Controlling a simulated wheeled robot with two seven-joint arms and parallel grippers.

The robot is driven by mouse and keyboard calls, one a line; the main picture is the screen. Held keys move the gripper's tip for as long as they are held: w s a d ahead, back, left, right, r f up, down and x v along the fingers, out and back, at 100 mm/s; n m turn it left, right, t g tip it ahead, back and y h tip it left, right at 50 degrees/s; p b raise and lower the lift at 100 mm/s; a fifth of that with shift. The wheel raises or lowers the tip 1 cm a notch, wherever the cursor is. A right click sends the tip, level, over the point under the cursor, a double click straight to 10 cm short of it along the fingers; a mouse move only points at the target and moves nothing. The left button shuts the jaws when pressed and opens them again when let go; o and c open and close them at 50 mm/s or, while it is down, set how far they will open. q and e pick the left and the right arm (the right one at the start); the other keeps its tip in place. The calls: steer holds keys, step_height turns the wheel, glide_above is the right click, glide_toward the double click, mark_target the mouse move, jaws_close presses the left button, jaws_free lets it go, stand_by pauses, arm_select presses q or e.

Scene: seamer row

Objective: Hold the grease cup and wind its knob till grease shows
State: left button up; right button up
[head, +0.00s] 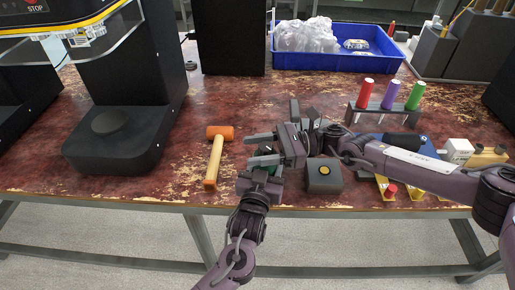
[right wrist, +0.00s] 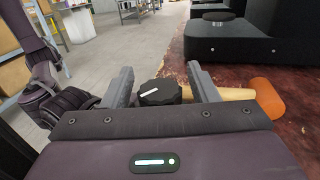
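The grease cup's black ribbed knob (right wrist: 160,92), with a white mark on top, shows in the right wrist view between the fingers of my right gripper (right wrist: 162,85). Those fingers are apart, with a small gap visible on each side of the knob. In the head view my right gripper (head: 262,149) reaches in from the right, fingers pointing left. My left gripper (head: 262,172) comes up from below, directly under the right one. The cup's body is hidden among the grippers, and I cannot tell how tightly the left fingers close.
An orange-headed mallet (head: 214,158) lies just left of the grippers. A grey box with a yellow button (head: 324,176) stands close on the right. Behind are a rack with red, purple and green cylinders (head: 376,118) and a blue bin (head: 335,63). A black machine (head: 115,135) stands left.

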steer(key=c, duration=0.9)
steer(key=shift+m+t, duration=0.3)
steer(key=shift+t, duration=0.2)
steer(key=m+t, duration=0.1)
steer(key=t, duration=0.1)
steer(key=m+t, duration=0.1)
steer(key=t, duration=0.1)
steer(key=m+t, duration=0.2)
steer(key=shift+w+t, duration=0.3)
steer(key=shift+w, duration=0.05)
steer(key=shift+w+m+t+h, duration=0.15)
steer(key=shift+m+t+h, duration=0.15)
steer(key=shift+m+t, duration=0.5)
steer(key=shift+w+m+t+h, duration=0.1)
steer(key=shift+m+t+h, duration=0.2)
steer(key=shift+m+t, duration=0.5)
steer(key=shift+t, duration=0.3)
steer(key=o, duration=1)
steer(key=shift+c, duration=0.2)
